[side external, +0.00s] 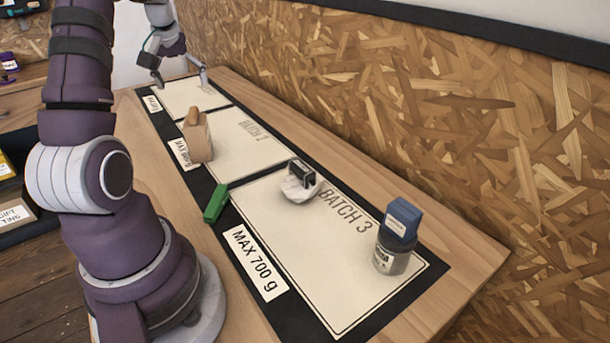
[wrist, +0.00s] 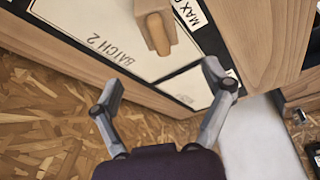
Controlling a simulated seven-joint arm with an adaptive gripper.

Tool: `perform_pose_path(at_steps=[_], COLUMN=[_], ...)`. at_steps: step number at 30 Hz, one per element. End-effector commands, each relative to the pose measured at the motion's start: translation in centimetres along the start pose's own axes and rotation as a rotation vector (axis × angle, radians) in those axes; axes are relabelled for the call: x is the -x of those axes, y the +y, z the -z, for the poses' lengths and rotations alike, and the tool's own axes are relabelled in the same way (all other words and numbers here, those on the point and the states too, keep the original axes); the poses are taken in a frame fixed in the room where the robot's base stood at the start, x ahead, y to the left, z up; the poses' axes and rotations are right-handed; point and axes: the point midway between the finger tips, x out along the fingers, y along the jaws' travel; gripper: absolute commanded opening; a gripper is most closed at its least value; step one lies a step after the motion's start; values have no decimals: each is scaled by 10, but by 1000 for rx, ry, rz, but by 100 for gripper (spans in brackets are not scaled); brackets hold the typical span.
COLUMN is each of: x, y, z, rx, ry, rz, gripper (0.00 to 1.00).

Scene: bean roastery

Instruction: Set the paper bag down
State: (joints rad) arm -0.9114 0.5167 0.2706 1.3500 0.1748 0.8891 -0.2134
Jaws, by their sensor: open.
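The tan paper bag (side external: 200,143) stands upright on the BATCH 2 panel (side external: 245,148), at its edge by the MAX label. A rounded tan piece shows at its top; I cannot tell whether it is part of the bag. In the wrist view the bag (wrist: 147,10) is at the top edge, partly cut off. My gripper (side external: 182,84) is open and empty over the far panel, beyond the bag and apart from it. Its spread fingers also show in the wrist view (wrist: 164,95), with nothing between them.
A white crumpled item (side external: 296,192) with a black object on it sits on the BATCH 3 panel (side external: 310,270). A grey jar (side external: 391,258) with a blue box (side external: 402,218) on top stands at its right. A green block (side external: 216,203) lies at the mat's edge. A chipboard wall (side external: 450,110) borders the table.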

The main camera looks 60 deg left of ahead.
Motion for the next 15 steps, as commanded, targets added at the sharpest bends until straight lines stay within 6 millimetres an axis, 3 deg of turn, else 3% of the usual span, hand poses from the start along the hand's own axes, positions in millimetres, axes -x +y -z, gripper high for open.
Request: perform_pose_path(at_steps=[2, 4, 7, 9, 11, 15], x=[8, 22, 58, 88, 110, 140], y=[5, 24, 75, 109, 128, 136], z=[-1, -10, -44, -86, -126, -215], rx=[-10, -56, -210, -364, -507, -826], ry=[3, 6, 13, 19, 24, 50], rz=[-9, -46, -154, -244, -315, -440], gripper=[80, 80, 80, 80, 80, 80])
